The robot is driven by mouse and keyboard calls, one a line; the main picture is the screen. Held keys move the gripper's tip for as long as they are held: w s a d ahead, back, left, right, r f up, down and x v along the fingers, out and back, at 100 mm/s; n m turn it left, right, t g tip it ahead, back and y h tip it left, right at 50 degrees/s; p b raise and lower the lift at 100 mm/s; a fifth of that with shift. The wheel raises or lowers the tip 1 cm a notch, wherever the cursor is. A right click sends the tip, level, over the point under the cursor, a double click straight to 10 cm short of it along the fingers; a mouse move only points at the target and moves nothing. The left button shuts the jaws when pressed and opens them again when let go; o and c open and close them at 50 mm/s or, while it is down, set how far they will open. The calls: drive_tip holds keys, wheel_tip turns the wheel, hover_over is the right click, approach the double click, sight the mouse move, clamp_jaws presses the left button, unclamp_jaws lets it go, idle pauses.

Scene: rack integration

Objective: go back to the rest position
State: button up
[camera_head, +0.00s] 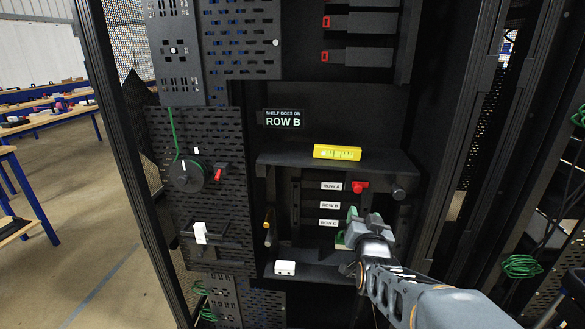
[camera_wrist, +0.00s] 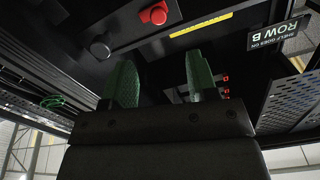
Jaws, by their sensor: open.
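My gripper (camera_head: 345,228) is in front of the rack, at the right of the row labels and above the lower shelf. In the wrist view its two green fingers (camera_wrist: 162,82) stand apart with nothing between them. My grey arm reaches in from the lower right. The upper shelf (camera_head: 290,158) carries a yellow level (camera_head: 337,152) lying flat on it. A red knob (camera_head: 360,187) sits just below that shelf, above my gripper. It also shows in the wrist view (camera_wrist: 155,14).
A sign reading "SHELF GOES ON ROW B" (camera_head: 283,118) hangs above the shelf. Labels ROW A (camera_head: 332,186), ROW B and ROW C run down the rack.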

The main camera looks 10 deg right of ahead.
drive_tip(key=s+a+f+n+g+y+p, duration=0.1)
drive_tip(key=s+a+f+n+g+y, duration=0.3)
drive_tip(key=f+g, duration=0.45)
drive_tip(key=s+a+r+n+g+p, duration=0.1)
drive_tip(key=s+a+r+g+p, duration=0.1)
drive_tip(key=s, duration=0.4)
drive_tip(key=s+a+r+n+g+y+p, duration=0.1)
drive_tip(key=s+a+r+g+p, duration=0.1)
drive_tip(key=s+a, duration=0.3)
drive_tip(key=shift+s+r+g, duration=0.3)
drive_tip(key=shift+s+g, duration=0.25)
drive_tip(key=shift+s, duration=0.25)
